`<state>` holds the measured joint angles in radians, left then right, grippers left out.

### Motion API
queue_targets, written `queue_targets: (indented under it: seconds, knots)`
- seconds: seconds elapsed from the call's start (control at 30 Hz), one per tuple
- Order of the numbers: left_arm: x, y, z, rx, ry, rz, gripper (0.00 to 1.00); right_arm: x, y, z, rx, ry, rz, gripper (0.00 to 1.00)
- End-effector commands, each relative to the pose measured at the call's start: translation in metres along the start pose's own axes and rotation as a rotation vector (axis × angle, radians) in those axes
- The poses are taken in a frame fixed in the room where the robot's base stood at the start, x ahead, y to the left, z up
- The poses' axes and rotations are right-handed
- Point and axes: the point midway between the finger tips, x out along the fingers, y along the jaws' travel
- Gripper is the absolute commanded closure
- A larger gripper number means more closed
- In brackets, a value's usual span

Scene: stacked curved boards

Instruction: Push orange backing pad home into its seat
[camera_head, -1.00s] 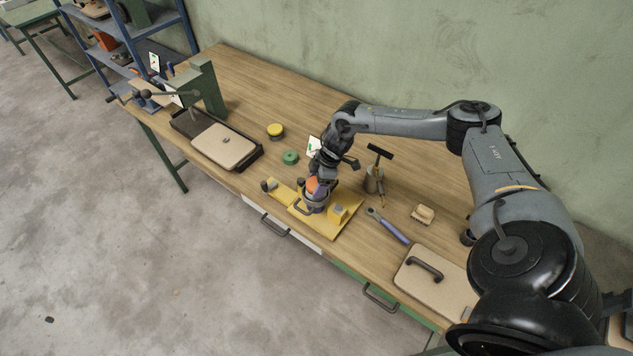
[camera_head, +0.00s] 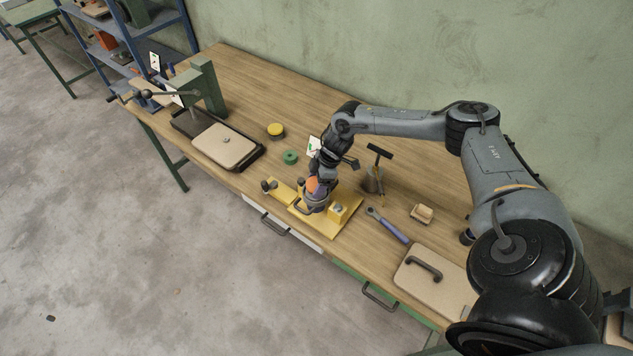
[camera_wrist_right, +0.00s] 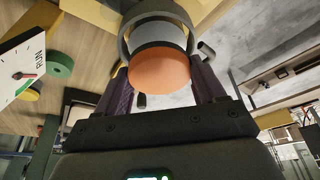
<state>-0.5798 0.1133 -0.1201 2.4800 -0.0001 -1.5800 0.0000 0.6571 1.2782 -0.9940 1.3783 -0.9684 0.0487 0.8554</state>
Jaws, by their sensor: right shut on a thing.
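The orange backing pad (camera_head: 313,185) shows as a small orange patch at the yellow fixture (camera_head: 343,222) near the table's front edge. In the right wrist view its round orange face (camera_wrist_right: 159,71) points at the camera, with a pale grey cylindrical part behind it and a dark ring around that part. My right gripper (camera_head: 318,187) reaches down over the fixture, its purple fingers on both sides of the pad, shut on it. The wrist hides much of the pad in the head view. Its far side and the seat are hidden, so I cannot tell how deep it sits. My left gripper is out of view.
A hammer (camera_head: 380,152) stands in a holder close to the right of my wrist. A blue-handled tool (camera_head: 388,226), a brush (camera_head: 422,213) and a handled board (camera_head: 418,283) lie to the right. A green ring (camera_head: 290,157) and yellow tin (camera_head: 275,130) lie left. The table's back is clear.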

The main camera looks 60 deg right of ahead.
Motion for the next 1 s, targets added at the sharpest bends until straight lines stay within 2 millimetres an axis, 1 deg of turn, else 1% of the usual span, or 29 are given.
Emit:
queue_targets:
  seconds: [0.5, 1.0]
  knots:
    - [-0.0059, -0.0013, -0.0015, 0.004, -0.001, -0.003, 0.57, -0.0011, 0.0004, -0.0003, 0.0, 0.001, 0.0, 0.8]
    - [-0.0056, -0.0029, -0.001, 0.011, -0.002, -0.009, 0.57, -0.0004, 0.0004, 0.0001, 0.0, 0.0, 0.001, 0.8]
